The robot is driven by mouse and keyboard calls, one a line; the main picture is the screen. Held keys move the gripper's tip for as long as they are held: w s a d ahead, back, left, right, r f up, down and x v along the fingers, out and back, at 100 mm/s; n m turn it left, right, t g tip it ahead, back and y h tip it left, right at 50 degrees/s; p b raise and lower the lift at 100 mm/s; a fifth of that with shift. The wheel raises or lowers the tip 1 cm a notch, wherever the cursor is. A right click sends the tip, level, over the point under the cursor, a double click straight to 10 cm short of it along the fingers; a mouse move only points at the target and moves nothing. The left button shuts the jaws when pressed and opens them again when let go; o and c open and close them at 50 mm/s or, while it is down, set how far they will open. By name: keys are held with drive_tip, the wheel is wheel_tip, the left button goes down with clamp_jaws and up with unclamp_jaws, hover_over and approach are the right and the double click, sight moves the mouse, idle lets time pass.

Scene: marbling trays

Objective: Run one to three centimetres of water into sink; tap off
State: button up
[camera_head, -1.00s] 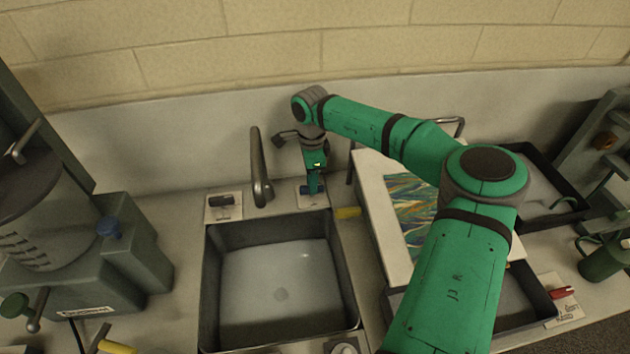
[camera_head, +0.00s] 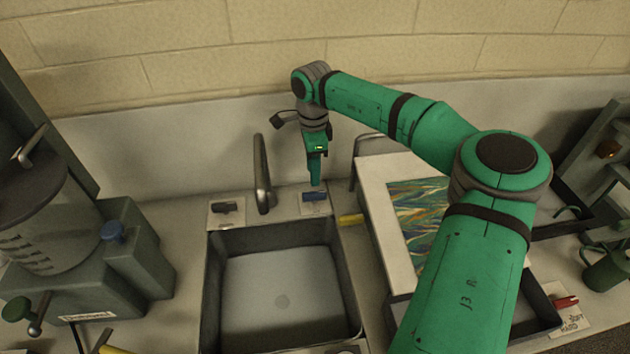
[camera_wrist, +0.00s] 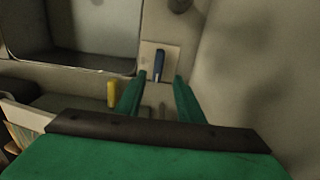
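The grey sink (camera_head: 213,300) is below the tap (camera_head: 262,178). No stream shows under its spout. My gripper (camera_head: 315,183) points down just above the blue handle. In the wrist view, my gripper (camera_wrist: 160,86) has its fingers apart and holds nothing; the blue handle (camera_wrist: 159,62) lies just beyond the fingertips.
A yellow object (camera_head: 351,219) is at the sink's right rim. A board with a marbled sheet (camera_head: 415,205) leans right of the sink. A green machine (camera_head: 130,260) stands left. The wall is close behind the tap.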

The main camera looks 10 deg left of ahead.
drive_tip(key=shift+w+d+r, duration=0.1)
drive_tip(key=shift+d+r, duration=0.1)
drive_tip(key=shift+r, duration=1.5)
drive_tip(key=shift+w, duration=0.1)
